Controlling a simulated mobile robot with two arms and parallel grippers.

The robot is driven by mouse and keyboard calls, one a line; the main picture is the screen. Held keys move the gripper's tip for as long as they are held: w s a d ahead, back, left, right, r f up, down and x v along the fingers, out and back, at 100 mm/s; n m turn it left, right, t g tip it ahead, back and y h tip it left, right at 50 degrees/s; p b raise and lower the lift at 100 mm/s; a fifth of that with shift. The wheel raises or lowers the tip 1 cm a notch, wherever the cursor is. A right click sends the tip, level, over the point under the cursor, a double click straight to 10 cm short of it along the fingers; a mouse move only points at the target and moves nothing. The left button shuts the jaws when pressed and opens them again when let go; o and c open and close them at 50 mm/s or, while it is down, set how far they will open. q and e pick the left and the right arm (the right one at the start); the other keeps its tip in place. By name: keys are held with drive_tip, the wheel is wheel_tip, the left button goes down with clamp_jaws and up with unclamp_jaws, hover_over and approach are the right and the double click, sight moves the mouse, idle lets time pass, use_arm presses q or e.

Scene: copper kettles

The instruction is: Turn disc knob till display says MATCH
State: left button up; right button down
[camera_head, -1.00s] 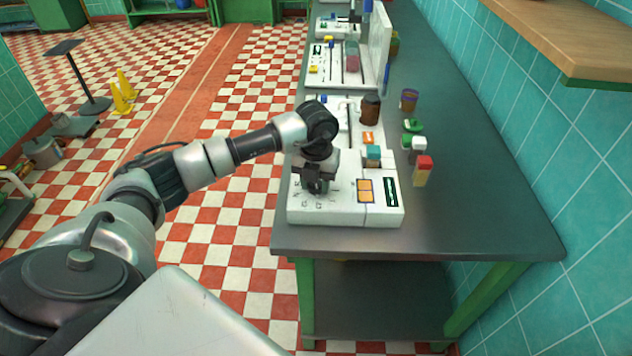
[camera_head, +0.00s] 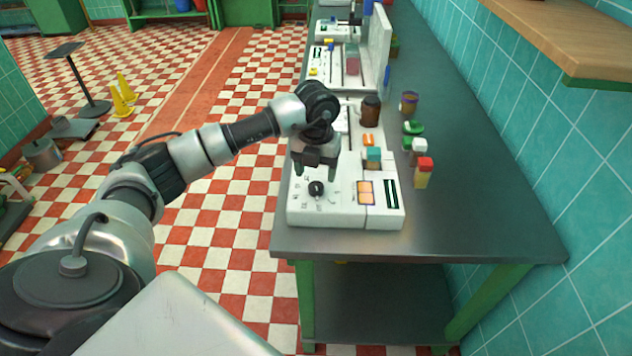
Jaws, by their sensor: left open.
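The black disc knob (camera_head: 316,188) sits on the near left part of a white panel box (camera_head: 298,212), with small marks around it. Two orange lit tiles (camera_head: 365,192) are right of the knob. A dark narrow display (camera_head: 391,193) with green marks is further right; its text is too small to read. My left gripper (camera_head: 315,171) is open and empty, pointing down above and just behind the knob, apart from it. My right gripper is not in view.
Blocks with teal (camera_head: 374,153) and red (camera_head: 425,164) tops, a brown jar (camera_head: 370,111) and a green-lidded item (camera_head: 413,127) stand close to the panel's right. The grey counter (camera_head: 480,200) is clear at front right. A wooden shelf (camera_head: 570,35) overhangs at upper right.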

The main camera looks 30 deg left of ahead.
sight(317, 185)
use_arm(q)
wheel_tip(317, 185, up, 6)
drive_tip(key=shift+r+b, duration=0.25)
drive_tip(key=shift+b, duration=0.15)
drive_tip(key=shift+f, duration=0.1)
